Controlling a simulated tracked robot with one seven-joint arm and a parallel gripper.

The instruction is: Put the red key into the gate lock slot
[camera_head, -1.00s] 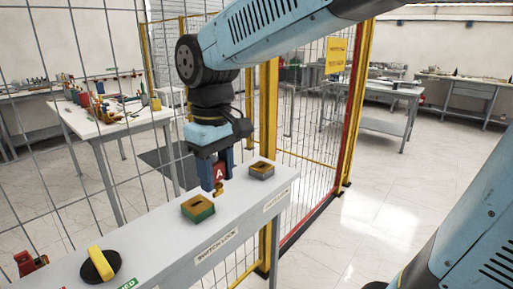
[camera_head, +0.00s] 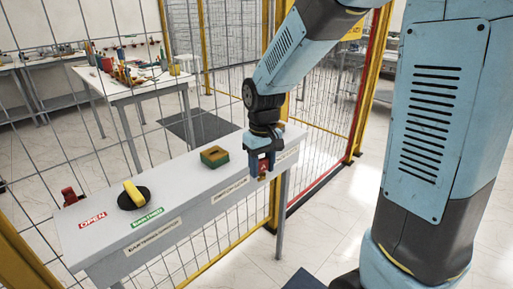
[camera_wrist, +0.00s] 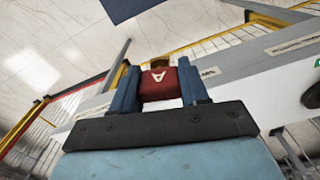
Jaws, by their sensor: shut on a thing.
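My gripper (camera_head: 262,168) is shut on the red key (camera_head: 264,166), over the right end of the grey console (camera_head: 187,190). In the wrist view the red key (camera_wrist: 160,86), marked with a white A, sits between the two blue fingers of my gripper (camera_wrist: 159,76). Its brownish tip points away from the fingers. In the head view the key overlaps the console's front edge, and I cannot tell its height above it. The green lock block with a yellow top (camera_head: 215,156) stands left of my gripper. The gate lock slot is not visible, seemingly hidden behind my gripper.
A yellow handle on a black disc (camera_head: 134,195) and a small red part (camera_head: 69,196) are on the console's left side. A wire mesh fence with yellow posts (camera_head: 203,45) stands behind. A workbench with tools (camera_head: 130,78) is beyond it. The floor right of the console is clear.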

